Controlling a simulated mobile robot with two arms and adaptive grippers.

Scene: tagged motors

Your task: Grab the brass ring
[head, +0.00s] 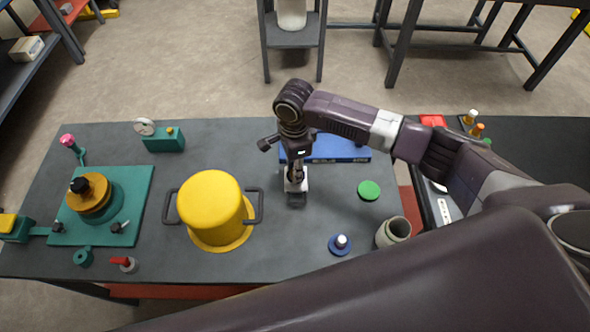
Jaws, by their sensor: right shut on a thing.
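A brass-coloured ring-shaped part (90,194) sits on a round teal base at the left of the table, with a black knob on its top. This stands on a teal plate (138,200). My right gripper (296,184) points down near the middle of the table, well to the right of the brass part and beyond the yellow pot. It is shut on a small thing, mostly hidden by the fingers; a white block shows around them. I cannot tell what the held thing is. My left gripper is not in view.
A yellow pot (212,205) with dark side handles stands between the teal plate and my right gripper. A blue case (340,148) lies behind the gripper. A green disc (369,190), a blue-based peg (340,243) and a grey cup (393,232) are at the right.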

